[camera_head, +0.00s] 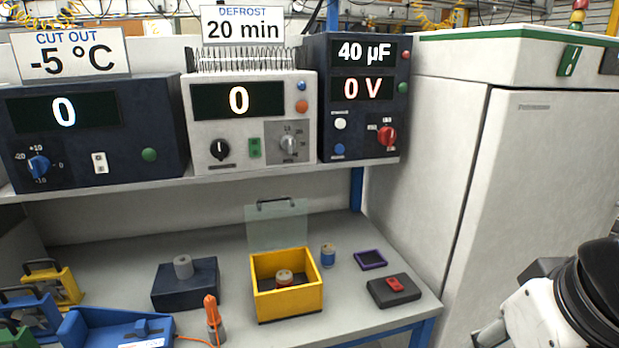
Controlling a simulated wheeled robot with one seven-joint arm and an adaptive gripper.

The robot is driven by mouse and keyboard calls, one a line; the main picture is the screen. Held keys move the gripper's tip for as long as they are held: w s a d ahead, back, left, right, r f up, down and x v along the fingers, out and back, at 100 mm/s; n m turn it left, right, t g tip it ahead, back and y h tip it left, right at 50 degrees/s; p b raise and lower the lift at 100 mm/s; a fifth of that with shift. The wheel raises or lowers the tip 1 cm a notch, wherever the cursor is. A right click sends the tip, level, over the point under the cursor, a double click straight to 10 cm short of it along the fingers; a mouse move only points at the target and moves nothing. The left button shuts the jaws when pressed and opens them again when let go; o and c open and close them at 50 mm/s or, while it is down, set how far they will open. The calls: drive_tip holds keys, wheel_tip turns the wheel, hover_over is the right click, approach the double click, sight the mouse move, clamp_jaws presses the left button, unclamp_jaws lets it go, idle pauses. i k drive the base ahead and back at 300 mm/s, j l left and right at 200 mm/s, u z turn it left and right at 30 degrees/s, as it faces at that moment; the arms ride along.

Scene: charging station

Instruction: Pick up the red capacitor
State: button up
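A small cylinder with a red lower band and a pale top, which looks like the red capacitor (285,280), stands inside the open yellow box (290,305) on the bench. The box's front wall hides part of its base. A similar blue capacitor (328,257) stands upright on the bench just right of the box. My arm shows at the lower right edge, well apart from the box. My gripper is not in view.
A clear panel with a handle (277,226) stands upright behind the box. An orange probe (211,315) stands to its left, near a dark block (186,285). A black pad (390,298) with a red piece and a purple tray (370,259) lie right. An instrument shelf overhangs the back.

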sight(284, 277)
drive_tip(key=i+j+z, duration=0.25)
drive_tip(key=i, duration=0.2)
drive_tip(key=i+j+z, duration=0.25)
drive_tip(key=i+j, duration=0.15)
